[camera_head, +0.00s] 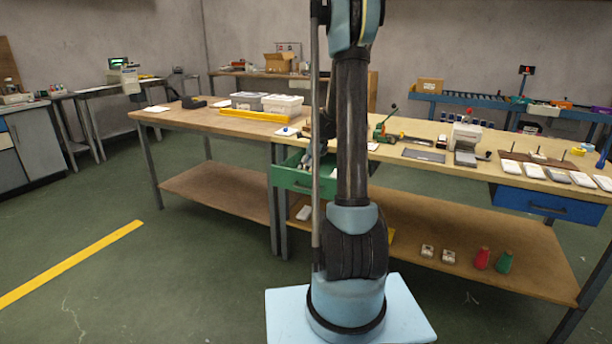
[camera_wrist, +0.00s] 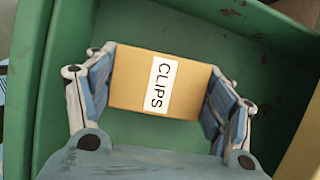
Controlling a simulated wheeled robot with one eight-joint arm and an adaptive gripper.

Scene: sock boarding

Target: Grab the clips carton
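The clips carton (camera_wrist: 135,80), a tan box with a white label reading CLIPS, is in the wrist view inside a green drawer (camera_wrist: 32,60). My gripper (camera_wrist: 162,78) reaches down into the drawer with one finger on each side of the carton. No clear gap shows between the fingertips and the carton's sides, but I cannot tell whether they press on it. In the head view the green drawer (camera_head: 289,180) is pulled out under the bench, partly behind my arm. The carton is not visible there.
The drawer walls stand close around my gripper. The workbench top (camera_head: 400,173) above holds tools and white items. A blue drawer (camera_head: 535,203) is at the right. The floor at left is clear.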

